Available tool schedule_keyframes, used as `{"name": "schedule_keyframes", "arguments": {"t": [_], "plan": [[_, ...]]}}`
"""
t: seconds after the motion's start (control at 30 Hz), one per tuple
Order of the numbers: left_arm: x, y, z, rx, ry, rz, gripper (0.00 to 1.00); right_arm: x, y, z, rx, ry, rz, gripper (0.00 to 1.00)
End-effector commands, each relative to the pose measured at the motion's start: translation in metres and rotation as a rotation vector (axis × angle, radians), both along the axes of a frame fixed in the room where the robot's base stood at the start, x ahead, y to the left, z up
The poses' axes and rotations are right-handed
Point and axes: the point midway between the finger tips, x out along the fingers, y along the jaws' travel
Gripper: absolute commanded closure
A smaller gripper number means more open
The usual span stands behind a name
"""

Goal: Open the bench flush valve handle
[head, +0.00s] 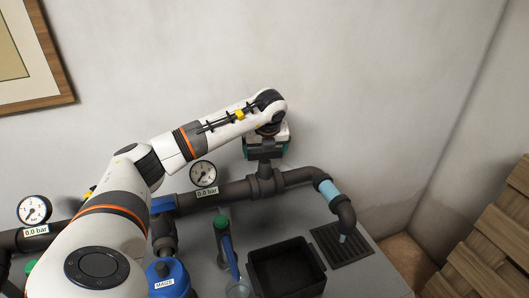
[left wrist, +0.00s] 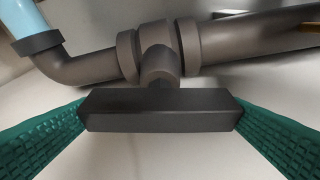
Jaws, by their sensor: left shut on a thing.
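The dark bar-shaped valve handle (left wrist: 160,112) sits on a short stem from the grey pipe tee in the left wrist view. It lies roughly along the line of the pipe there. My left gripper (head: 266,149) is shut on it, with one green ribbed finger at each end of the bar. In the head view the handle (head: 264,154) shows just below the gripper, partly covered by it, above the pipe tee (head: 265,184). My right gripper is not in view.
The grey pipe (head: 230,192) runs along the bench to a light blue section (head: 328,190) and a downturned outlet over a drain grate (head: 351,251). A black bin (head: 259,276) stands in front. Two gauges (head: 203,174) (head: 34,210) read 0.0 bar. A blue-capped filter (head: 171,272) is near my arm.

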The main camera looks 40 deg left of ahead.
Motion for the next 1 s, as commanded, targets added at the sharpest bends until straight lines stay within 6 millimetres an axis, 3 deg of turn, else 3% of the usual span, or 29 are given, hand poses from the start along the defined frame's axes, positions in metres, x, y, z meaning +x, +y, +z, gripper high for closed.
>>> {"name": "schedule_keyframes", "arguments": {"t": [0.4,0.97,1.0], "plan": [[0.0024,0.0010,0.0036,0.001,-0.009,0.198,0.28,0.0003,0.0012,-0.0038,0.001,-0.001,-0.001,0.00],[0.0023,0.0016,0.0042,0.003,-0.010,0.229,0.28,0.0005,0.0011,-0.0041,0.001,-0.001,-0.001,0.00],[0.0024,0.0016,0.0044,0.003,-0.010,0.229,0.02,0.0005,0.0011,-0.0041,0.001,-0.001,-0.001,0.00]]}}
